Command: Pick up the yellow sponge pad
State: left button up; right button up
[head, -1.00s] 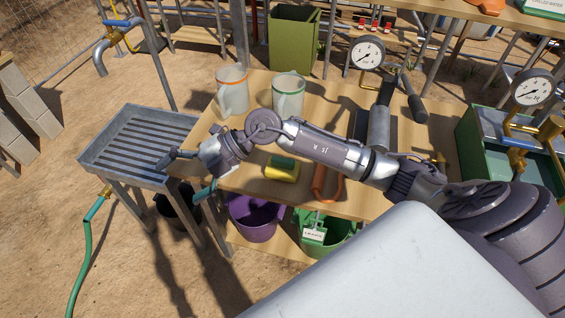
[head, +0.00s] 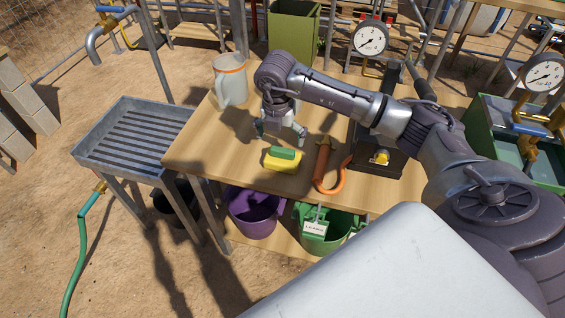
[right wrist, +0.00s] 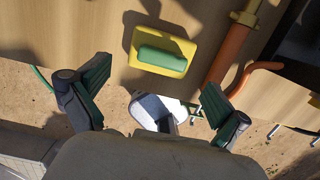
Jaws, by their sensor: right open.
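The yellow sponge pad (head: 283,163) lies flat on the wooden table with a green block-like part on top. It also shows in the right wrist view (right wrist: 140,63), ahead of my gripper and between the lines of its two fingers. My right gripper (head: 281,138) points down above the table, just behind the sponge in the head view. It is open and empty, and its two fingers with green pads also show in the right wrist view (right wrist: 152,100). It does not touch the sponge. My left gripper is not in view.
An orange-handled tool (head: 325,175) lies right of the sponge, near a dark stand (head: 375,165). A white mug (head: 230,80) stands behind on the wooden table (head: 210,150). A purple bucket (head: 252,212) and a green bucket (head: 335,235) are below. A slatted metal tray (head: 130,143) stands left.

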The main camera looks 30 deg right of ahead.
aim_at(283, 149)
jog(key=f+b, duration=0.1)
jog(key=f, duration=0.1)
jog(key=f+b, duration=0.1)
jog(key=f, duration=0.1)
jog(key=d+f+b, duration=0.1)
jog(key=f, duration=0.1)
jog(key=shift+w+b, duration=0.15)
jog(key=shift+b, duration=0.15)
jog(key=c, duration=1.3)
jog(key=shift+o, duration=0.2)
jog(key=shift+r, duration=0.15)
notch_tip(283, 149, up, 10)
jog(key=p, duration=0.7)
